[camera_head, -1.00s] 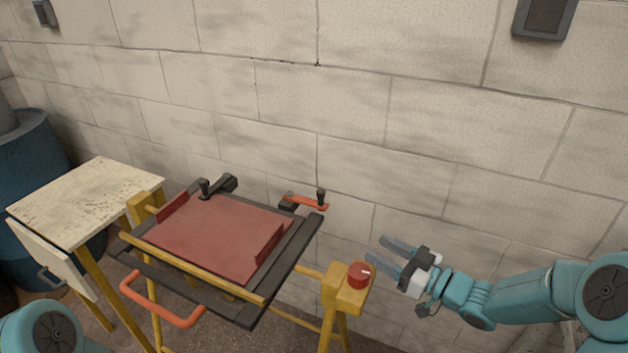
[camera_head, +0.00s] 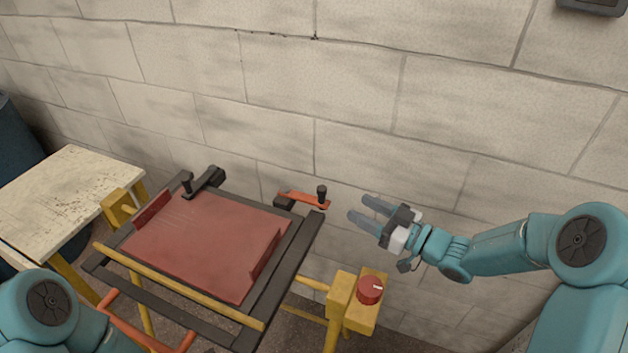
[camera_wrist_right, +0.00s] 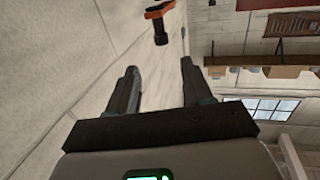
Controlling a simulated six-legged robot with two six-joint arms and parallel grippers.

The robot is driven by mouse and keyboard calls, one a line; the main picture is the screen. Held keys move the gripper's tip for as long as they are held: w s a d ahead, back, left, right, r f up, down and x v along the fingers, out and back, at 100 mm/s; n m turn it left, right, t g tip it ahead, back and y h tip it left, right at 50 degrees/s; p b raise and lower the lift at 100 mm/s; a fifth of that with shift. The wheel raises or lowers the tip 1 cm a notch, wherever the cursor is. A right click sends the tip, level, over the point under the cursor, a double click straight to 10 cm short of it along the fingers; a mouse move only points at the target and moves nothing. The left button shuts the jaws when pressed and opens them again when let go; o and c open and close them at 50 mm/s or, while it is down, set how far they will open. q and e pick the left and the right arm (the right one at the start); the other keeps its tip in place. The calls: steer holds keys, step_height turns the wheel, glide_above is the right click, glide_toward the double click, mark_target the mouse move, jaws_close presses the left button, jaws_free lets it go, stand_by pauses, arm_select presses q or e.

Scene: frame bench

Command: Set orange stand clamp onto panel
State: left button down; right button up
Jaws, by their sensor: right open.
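The orange stand clamp (camera_head: 304,198) with its black knob sits at the far right corner of the frame, swung outward beyond the red panel (camera_head: 205,240). It also shows at the top of the right wrist view (camera_wrist_right: 159,12). The panel lies flat in the dark frame (camera_head: 283,272). A black clamp (camera_head: 203,182) is at the frame's back left corner. My right gripper (camera_head: 358,207) is open and empty, to the right of the orange clamp and apart from it. The left gripper is out of view; only part of my left arm shows.
A red knob (camera_head: 370,289) tops a yellow post right of the frame. A worn pale table (camera_head: 62,195) stands at the left. A block wall (camera_head: 360,90) rises close behind the frame. An orange handle (camera_head: 140,332) juts from the frame's front.

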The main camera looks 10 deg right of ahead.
mark_target(319, 187)
steer(key=p+x, duration=0.1)
steer(key=x, duration=1.1)
steer(key=shift+a+p, duration=0.3)
steer(key=shift+p, duration=0.1)
steer(key=shift+w+a+r, duration=0.15)
steer(key=shift+w+a, duration=0.15)
steer(key=shift+w, duration=0.25)
steer(key=shift+s, duration=0.1)
jaws_close()
